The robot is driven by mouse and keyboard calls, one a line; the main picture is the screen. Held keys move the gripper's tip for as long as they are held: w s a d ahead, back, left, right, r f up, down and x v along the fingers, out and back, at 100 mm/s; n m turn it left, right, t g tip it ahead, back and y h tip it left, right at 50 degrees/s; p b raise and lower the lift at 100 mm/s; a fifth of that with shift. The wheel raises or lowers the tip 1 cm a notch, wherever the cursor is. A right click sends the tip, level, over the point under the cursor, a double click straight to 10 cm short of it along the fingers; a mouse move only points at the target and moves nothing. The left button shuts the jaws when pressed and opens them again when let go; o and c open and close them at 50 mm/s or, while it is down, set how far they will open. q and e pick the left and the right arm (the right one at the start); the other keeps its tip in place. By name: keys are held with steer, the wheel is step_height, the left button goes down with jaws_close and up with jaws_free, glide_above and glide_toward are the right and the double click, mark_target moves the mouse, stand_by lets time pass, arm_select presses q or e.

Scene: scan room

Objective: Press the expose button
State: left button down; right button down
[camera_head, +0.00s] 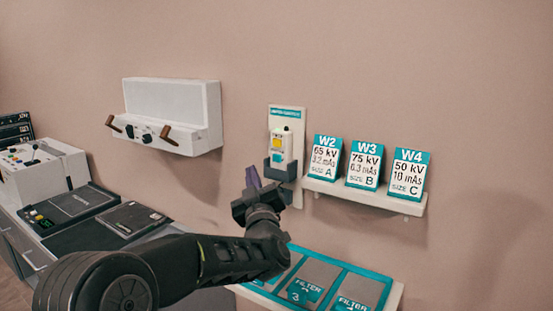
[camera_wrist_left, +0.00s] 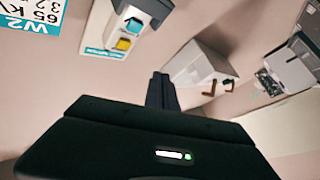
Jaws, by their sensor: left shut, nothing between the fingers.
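A white hand switch (camera_head: 287,149) sits in a dark holder (camera_head: 280,169) on a pale wall plate (camera_head: 298,113) with a teal label. It has a yellow button (camera_head: 277,142) on its face. In the left wrist view the hand switch shows at the top, with the yellow button (camera_wrist_left: 122,44) and a teal button (camera_wrist_left: 134,25) beside it. I cannot read which one is marked expose. My left gripper (camera_head: 252,178) is shut and empty, just left of and below the holder, apart from the buttons. Its closed fingers (camera_wrist_left: 161,92) show in the left wrist view. My right gripper is out of view.
A shelf (camera_head: 365,196) with cards W2, W3 and W4 is right of the wall plate. A filter tray (camera_head: 388,296) lies below. A white wall unit (camera_head: 172,105) with brown handles hangs left, above a console (camera_head: 45,170). The wall between is bare.

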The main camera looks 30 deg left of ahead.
mark_target(277, 158)
arm_select(q)
steer(key=shift+w+a+p, duration=0.1)
steer(key=shift+w+p, duration=0.9)
steer(key=shift+w, duration=3.1)
steer(key=shift+w, duration=0.15)
steer(key=shift+w, duration=0.3)
steer(key=shift+w, duration=0.4)
steer(key=shift+s+b, duration=0.1)
steer(key=shift+b, duration=0.25)
steer(key=shift+s+f+b, duration=0.1)
steer(key=shift+s+b, duration=0.25)
steer(key=shift+s, duration=0.4)
steer(key=shift+s, duration=0.1)
